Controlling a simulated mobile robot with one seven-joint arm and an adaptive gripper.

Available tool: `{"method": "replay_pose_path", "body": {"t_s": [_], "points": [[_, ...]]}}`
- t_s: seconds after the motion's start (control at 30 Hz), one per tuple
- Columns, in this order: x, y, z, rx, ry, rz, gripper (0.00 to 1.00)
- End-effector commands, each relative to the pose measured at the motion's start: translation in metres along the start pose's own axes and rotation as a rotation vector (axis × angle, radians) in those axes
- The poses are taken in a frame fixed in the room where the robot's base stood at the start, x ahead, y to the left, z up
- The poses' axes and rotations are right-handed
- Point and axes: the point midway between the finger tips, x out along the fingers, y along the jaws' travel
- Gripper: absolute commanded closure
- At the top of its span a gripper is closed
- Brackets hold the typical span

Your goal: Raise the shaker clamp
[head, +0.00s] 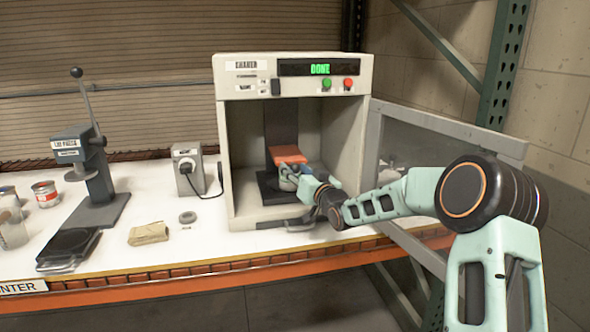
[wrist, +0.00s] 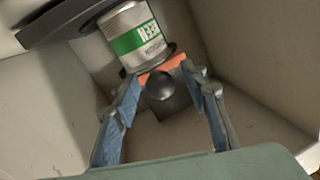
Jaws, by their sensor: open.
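The shaker (head: 222,150) is a pale cabinet with its front open and a green "DONE" on its display (head: 320,69). Inside, the orange shaker clamp (head: 288,154) sits over a paint can (head: 285,184) on a dark base. In the wrist view the can (wrist: 138,38) has a green label and appears upside down. The orange clamp (wrist: 177,62) is at the can's end, with a round black knob (wrist: 160,85) in front. My gripper (wrist: 163,78) is open, its blue-padded fingers on either side of the knob. Finger contact is not clear. In the head view my gripper (head: 302,182) partly hides the can.
The shaker's clear door (head: 430,140) stands open at the right, beside my arm. Left on the bench are a lid press (head: 93,180), a grey box (head: 187,170), a tan cloth (head: 148,233) and cans (head: 45,194). The cabinet walls closely surround my gripper.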

Motion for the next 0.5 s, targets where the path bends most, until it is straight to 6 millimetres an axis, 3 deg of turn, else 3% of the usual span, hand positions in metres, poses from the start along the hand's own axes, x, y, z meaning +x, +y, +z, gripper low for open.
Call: {"method": "replay_pose_path", "body": {"t_s": [0.37,0.5], "points": [[0.004,0.0,0.0001,0.0,0.0,0.0,0.6],[0.0039,0.0,0.0001,0.0,0.0,0.0,0.75]]}}
